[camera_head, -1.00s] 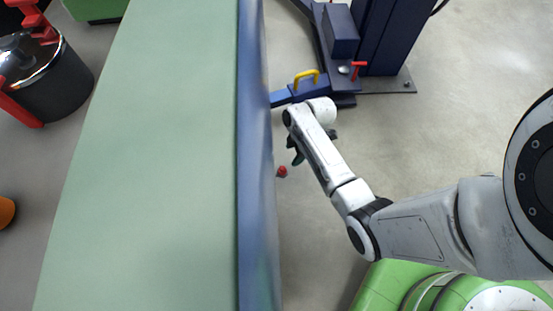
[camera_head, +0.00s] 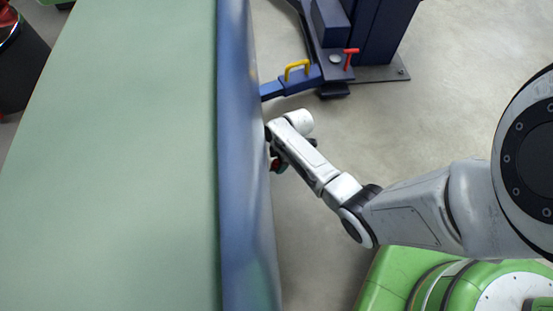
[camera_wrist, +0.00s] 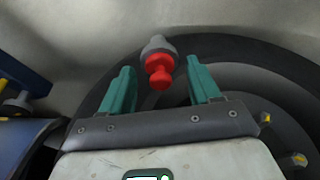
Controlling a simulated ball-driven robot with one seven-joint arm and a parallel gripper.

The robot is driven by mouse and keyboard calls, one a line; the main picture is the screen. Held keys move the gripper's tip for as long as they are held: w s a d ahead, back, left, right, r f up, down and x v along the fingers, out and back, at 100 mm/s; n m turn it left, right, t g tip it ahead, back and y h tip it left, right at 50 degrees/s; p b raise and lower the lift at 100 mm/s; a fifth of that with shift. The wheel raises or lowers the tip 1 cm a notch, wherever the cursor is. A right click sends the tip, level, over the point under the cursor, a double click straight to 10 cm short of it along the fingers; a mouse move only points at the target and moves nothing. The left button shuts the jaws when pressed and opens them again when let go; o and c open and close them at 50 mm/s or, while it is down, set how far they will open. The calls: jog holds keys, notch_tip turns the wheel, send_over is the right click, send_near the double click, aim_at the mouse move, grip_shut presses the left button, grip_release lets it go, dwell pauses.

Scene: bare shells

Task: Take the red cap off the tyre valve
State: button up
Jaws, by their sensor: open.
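The red cap (camera_wrist: 160,72) sits on the end of the grey tyre valve (camera_wrist: 157,45) in the wrist view. My gripper (camera_wrist: 161,80) is open, with one green finger on each side of the cap and a gap between each finger and it. The dark tyre (camera_wrist: 245,50) lies behind. In the head view my gripper (camera_head: 277,160) is close beside the blue side of the car body, and a small bit of the red cap (camera_head: 275,165) shows there, partly hidden by my gripper.
The blue and green car body (camera_head: 110,150) fills the left of the head view. A blue lift post (camera_head: 375,35) with a blue arm and a yellow handle (camera_head: 297,70) stands beyond my arm. Grey floor (camera_head: 430,110) is clear to the right.

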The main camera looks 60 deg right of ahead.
jog(key=c, duration=1.1)
jog(key=shift+r, duration=0.15)
